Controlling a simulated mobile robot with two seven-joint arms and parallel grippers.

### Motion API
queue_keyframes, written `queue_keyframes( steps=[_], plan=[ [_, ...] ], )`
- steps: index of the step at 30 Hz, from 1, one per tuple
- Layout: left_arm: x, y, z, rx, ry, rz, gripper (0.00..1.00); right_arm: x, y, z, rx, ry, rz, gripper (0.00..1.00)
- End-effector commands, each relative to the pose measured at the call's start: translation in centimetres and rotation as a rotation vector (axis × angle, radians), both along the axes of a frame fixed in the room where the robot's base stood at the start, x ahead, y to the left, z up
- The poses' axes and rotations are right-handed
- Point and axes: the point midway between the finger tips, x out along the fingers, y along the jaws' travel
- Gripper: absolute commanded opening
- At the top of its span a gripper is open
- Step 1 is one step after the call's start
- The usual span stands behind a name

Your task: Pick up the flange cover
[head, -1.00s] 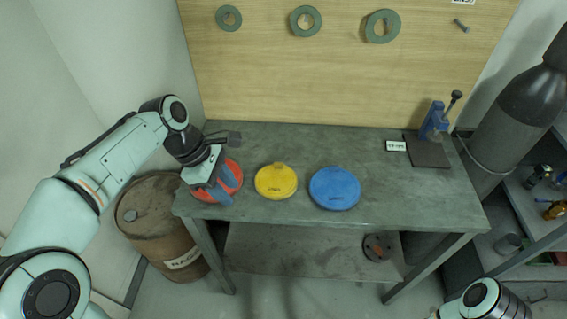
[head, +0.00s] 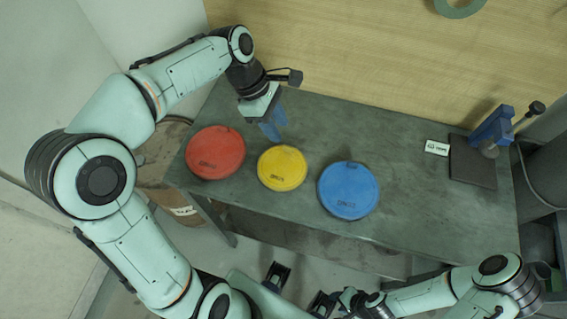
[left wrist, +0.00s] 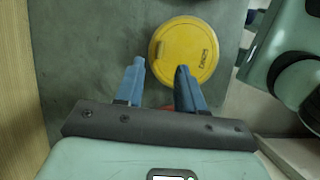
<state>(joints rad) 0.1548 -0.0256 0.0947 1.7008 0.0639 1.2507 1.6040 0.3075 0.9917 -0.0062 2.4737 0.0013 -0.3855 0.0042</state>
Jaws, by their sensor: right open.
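Three round flange covers lie flat on the grey table: red (head: 215,153), yellow (head: 282,168) and blue (head: 348,190). My left gripper (head: 271,127) is above the table just behind the yellow cover, pointing down. In the left wrist view its blue fingers (left wrist: 160,70) are apart with nothing between them. The yellow cover (left wrist: 190,48) shows beyond the fingertips there, partly behind the right finger. A sliver of red shows lower down, mostly hidden by the gripper. My right gripper (head: 345,300) is low at the bottom edge, in front of the table, small and partly hidden.
The grey table (head: 440,225) has free room right of the blue cover. A blue-handled press (head: 490,135) on a dark plate and a small white label (head: 437,148) stand at its right. A wooden wall (head: 330,60) rises behind. A brown barrel (head: 165,160) stands left of the table.

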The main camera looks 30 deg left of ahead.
Motion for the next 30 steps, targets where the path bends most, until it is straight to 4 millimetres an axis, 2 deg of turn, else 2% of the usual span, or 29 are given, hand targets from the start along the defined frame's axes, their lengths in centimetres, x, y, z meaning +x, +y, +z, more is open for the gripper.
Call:
queue_keyframes(
  steps=[3, 8, 16, 20, 26, 30],
  plan=[
    [0.1, -0.5, -1.4, 0.0, 0.001, 0.0, 0.38, -0.1, 0.0, -0.3, 0.0, 0.001, 0.0, 0.43],
    [0.1, -0.9, -2.3, 0.0, 0.0, 0.0, 0.38, -0.2, 0.0, -0.5, 0.0, 0.001, 0.0, 0.43],
    [0.1, -2.2, -6.0, 0.0, 0.002, -0.001, 0.38, -0.4, 0.0, -1.2, 0.0, 0.004, 0.0, 0.43],
    [0.2, -2.5, -6.7, 0.0, -0.001, 0.0, 0.38, -0.4, 0.0, -1.3, 0.0, 0.004, 0.0, 0.43],
    [0.2, -2.5, -6.7, 0.0, -0.001, 0.0, 0.38, -0.4, 0.0, -1.2, 0.0, 0.004, 0.0, 0.43],
    [0.2, -2.5, -6.7, 0.0, -0.002, 0.001, 0.0, -0.4, 0.0, -1.2, 0.0, 0.004, 0.0, 0.43]
  ],
)
